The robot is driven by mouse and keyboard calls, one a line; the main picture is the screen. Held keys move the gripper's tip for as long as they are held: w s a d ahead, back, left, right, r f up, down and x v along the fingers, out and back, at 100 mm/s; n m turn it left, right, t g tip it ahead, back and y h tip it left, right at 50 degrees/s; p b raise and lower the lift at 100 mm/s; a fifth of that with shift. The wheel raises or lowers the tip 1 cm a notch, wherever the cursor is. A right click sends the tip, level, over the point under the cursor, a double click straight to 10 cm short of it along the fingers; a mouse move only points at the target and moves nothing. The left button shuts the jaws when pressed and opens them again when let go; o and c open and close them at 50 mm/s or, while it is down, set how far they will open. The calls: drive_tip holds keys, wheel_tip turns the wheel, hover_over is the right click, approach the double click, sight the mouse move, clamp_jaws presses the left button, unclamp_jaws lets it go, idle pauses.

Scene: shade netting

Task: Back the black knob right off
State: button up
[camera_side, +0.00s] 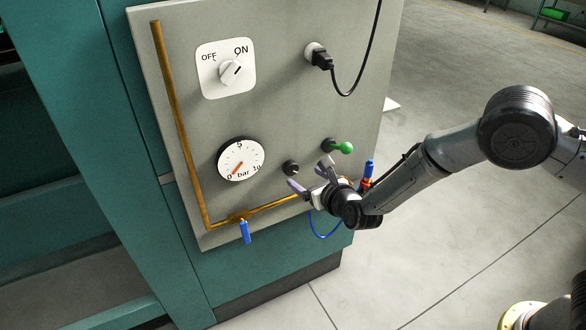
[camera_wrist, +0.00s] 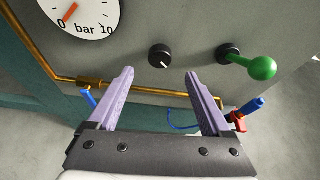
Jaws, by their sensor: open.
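The black knob (camera_side: 291,168) sits on the grey panel, right of the pressure gauge. In the wrist view the knob (camera_wrist: 160,56) is round, with a white mark pointing to the lower right. My gripper (camera_side: 311,176) is open and empty in front of the panel. In the wrist view its two lilac fingers (camera_wrist: 160,73) reach toward the panel, with the knob beyond their tips and roughly midway between them. The fingers appear apart from the knob.
The gauge (camera_side: 241,159) reads near 0 bar. A green-ended lever (camera_side: 342,147) is close right of the knob. A brass pipe (camera_side: 180,120) with a blue-handled valve (camera_side: 245,231) runs below. The rotary switch (camera_side: 231,71) points toward ON. A black plug (camera_side: 321,59) is in its socket.

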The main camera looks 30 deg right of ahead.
sight(292, 168)
drive_tip(key=x, duration=0.9)
clamp_jaws()
idle(0.4)
